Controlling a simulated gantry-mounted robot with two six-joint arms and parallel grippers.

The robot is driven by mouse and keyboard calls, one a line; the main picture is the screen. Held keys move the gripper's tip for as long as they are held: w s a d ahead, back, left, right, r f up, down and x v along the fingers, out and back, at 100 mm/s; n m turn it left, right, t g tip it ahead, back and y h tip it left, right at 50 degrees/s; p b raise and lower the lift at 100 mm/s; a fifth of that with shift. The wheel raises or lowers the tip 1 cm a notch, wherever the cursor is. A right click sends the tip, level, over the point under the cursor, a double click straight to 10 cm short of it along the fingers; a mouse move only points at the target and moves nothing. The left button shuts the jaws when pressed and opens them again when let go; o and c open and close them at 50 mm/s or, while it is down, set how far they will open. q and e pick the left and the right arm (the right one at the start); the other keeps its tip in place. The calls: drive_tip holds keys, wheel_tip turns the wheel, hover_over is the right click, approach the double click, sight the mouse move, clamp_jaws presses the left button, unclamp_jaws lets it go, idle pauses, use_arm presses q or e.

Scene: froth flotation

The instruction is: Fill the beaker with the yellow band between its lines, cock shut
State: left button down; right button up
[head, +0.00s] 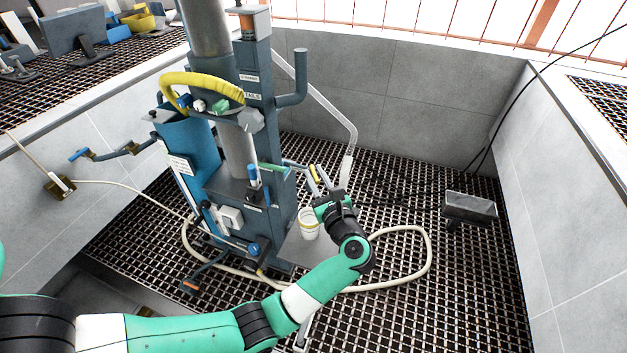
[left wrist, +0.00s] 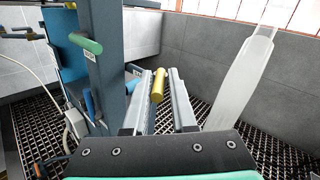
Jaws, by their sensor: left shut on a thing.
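The beaker with the yellow band (head: 308,225) stands upright on a flat grey plate (head: 296,250) at the foot of the blue machine; its lines and fill level are too small to read. My left gripper (head: 318,178) is above and slightly right of the beaker. Its fingers are shut on a yellow cock handle (head: 316,173), which also shows as a short yellow cylinder in the left wrist view (left wrist: 158,86). The cock's body and outlet are mostly hidden, so I cannot tell its position or whether anything flows. My right gripper is not in view.
The blue flotation machine (head: 282,140) stands left of my gripper, with a green handle (left wrist: 85,43) near it. A clear tube (left wrist: 236,85) hangs close on the right. A cream hose (head: 428,262) loops over the grating. The grating further right is mostly clear, except a grey box (head: 470,207).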

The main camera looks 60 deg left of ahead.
use_arm(q)
drive_tip(key=shift+w+f+n+g, duration=0.15)
drive_tip(key=shift+n+g, duration=0.35)
drive_tip(key=shift+g, duration=0.2)
idle(0.3)
drive_tip(key=c, duration=0.9)
unclamp_jaws()
drive_tip(key=shift+a, duration=0.1)
drive_tip(key=shift+o, duration=0.2)
